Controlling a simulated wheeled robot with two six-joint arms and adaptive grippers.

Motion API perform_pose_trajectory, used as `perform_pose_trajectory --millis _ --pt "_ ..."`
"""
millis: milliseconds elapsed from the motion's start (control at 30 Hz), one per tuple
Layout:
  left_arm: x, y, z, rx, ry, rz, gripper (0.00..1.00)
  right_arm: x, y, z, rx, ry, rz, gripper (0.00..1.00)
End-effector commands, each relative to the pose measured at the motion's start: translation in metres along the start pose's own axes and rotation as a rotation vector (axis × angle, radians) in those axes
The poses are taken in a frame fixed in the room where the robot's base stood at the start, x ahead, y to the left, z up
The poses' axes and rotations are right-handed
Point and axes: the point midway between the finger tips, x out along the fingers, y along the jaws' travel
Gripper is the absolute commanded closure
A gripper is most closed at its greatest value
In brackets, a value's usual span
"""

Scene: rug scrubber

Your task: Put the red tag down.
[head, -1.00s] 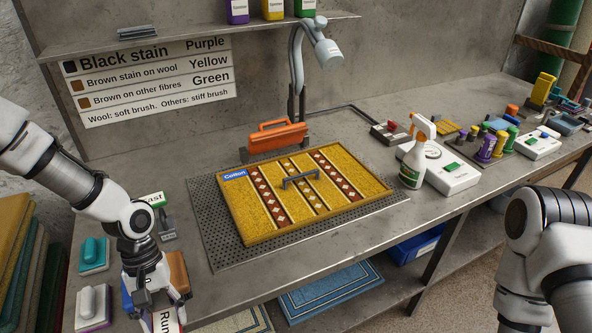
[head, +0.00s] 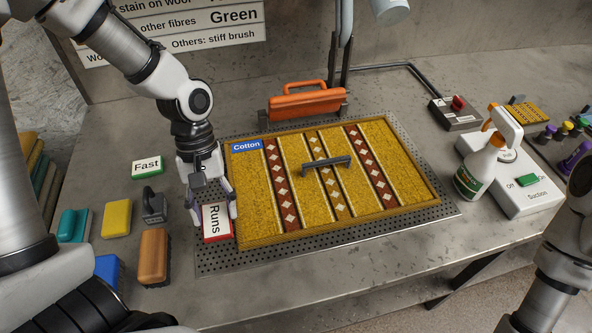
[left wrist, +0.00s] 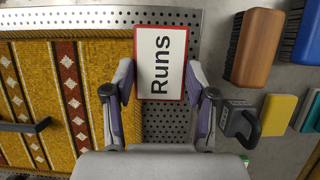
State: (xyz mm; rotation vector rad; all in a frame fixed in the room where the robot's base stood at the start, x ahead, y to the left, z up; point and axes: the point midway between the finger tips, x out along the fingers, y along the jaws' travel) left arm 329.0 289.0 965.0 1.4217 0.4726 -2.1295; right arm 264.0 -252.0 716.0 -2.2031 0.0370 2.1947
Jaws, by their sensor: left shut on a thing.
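The red-edged tag (head: 214,223) has a white face reading "Runs". My left gripper (head: 212,204) is shut on it, one finger on each side. The tag is at the left edge of the perforated plate (head: 330,260), beside the yellow patterned rug (head: 255,200) with its blue "Cotton" label. In the left wrist view the tag (left wrist: 160,62) sits between the two fingers, over or on the plate; I cannot tell whether it touches. My right gripper is out of view; only part of that arm shows at the right.
Left of the plate are a green "Fast" tag (head: 147,168), a grey handled block (head: 153,205), a yellow block (head: 117,218) and a brown brush (head: 153,256). An orange-handled tool (head: 305,103) stands behind the rug. A spray bottle (head: 483,165) stands at the right.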

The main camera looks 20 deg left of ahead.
Motion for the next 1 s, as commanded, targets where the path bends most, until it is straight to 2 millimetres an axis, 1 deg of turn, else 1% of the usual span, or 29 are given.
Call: perform_pose_trajectory --millis 400,533,667,800,867,1000 --pt "-0.008 0.093 -0.043 0.002 0.005 -0.005 0.72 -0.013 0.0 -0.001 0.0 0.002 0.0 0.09" --pt "-0.01 0.116 -0.053 0.001 0.004 -0.001 0.72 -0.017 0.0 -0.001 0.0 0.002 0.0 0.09" --pt "-0.007 0.124 -0.058 0.002 0.0 0.0 0.72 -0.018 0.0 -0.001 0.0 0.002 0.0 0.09" --pt "0.014 0.124 -0.066 0.0 -0.002 -0.002 0.72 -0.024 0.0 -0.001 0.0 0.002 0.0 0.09" --pt "0.021 0.124 -0.069 0.001 -0.001 -0.002 0.72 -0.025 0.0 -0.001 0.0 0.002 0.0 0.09" --pt "0.023 0.124 -0.07 0.001 0.002 0.001 0.72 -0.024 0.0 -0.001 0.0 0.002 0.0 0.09"
